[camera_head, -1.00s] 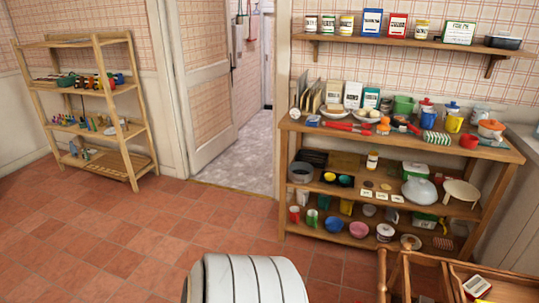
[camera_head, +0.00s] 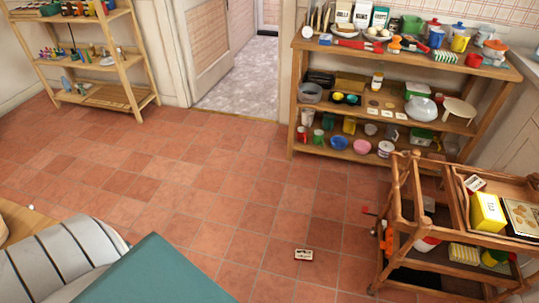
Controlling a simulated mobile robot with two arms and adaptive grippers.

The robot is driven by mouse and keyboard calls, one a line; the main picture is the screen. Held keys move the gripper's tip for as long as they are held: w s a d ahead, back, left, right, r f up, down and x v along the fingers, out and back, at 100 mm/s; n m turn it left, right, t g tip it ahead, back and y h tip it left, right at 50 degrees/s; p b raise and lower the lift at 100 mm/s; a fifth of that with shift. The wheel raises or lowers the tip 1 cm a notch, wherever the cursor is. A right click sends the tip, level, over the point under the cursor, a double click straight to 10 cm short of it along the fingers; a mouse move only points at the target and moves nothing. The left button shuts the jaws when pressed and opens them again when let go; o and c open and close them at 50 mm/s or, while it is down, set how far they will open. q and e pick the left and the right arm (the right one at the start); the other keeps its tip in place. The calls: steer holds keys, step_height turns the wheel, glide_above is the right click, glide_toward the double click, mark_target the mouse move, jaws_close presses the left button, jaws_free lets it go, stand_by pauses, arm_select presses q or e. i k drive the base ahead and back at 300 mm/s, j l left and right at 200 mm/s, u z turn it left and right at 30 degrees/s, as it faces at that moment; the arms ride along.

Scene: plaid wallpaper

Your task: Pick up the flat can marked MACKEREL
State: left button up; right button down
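No can with a readable MACKEREL marking shows. A small flat item (camera_head: 303,255) with a pale label and dark edges lies on the tiled floor, left of the wooden cart. Another small flat item (camera_head: 475,184) with a pale label and some red lies on the cart's top tray. Both labels are too small to read, so I cannot tell whether either is the mackerel can. Neither of my grippers is in view.
The wooden cart (camera_head: 402,190) stands at the right, with a yellow box (camera_head: 487,211) on top. A loaded wooden shelf unit (camera_head: 400,62) stands behind it. A white ribbed surface (camera_head: 45,262) and a teal surface (camera_head: 160,275) fill the lower left.

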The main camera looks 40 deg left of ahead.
mark_target(302, 255)
steer(key=u, duration=0.7)
